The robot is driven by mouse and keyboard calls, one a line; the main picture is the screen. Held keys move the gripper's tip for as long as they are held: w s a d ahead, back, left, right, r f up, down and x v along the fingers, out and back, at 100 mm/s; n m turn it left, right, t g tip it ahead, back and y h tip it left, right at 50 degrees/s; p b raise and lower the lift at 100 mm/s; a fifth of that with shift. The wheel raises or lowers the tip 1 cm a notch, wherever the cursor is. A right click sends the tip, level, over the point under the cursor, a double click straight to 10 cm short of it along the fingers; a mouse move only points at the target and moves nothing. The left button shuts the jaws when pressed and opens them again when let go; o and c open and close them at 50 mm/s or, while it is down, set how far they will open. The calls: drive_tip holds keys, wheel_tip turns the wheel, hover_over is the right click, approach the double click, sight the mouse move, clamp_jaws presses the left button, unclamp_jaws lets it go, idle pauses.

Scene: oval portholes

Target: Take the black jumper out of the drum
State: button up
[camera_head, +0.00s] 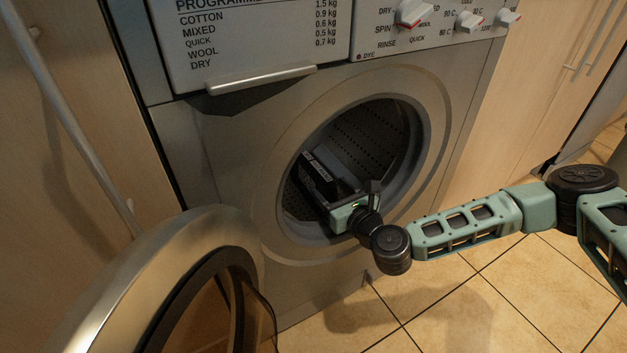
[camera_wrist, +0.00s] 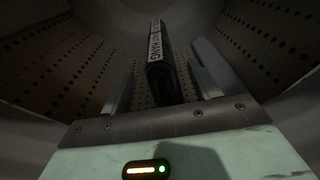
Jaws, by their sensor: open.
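The drum (camera_head: 362,135) is open at the front, with a perforated grey inner wall. My gripper (camera_wrist: 162,82) reaches through the round opening into its lower left part. The black jumper (camera_wrist: 161,72) shows in the wrist view as a narrow dark upright shape with a white lettered strip. It stands between my two open fingers, with a visible gap on the right side. In the head view the jumper (camera_head: 314,181) is a dark shape with a pale lettered strip, just ahead of my gripper. Its lower part is hidden by my gripper.
The machine's round door (camera_head: 165,275) hangs open at the lower left. The opening's rim (camera_head: 432,150) surrounds my wrist, close below it. A drawer handle (camera_head: 262,78) juts out above the opening. The tiled floor (camera_head: 500,300) at the lower right is clear.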

drive_tip(key=c, duration=1.1)
drive_tip(key=shift+r+p, duration=0.9)
drive_tip(key=shift+r, duration=0.25)
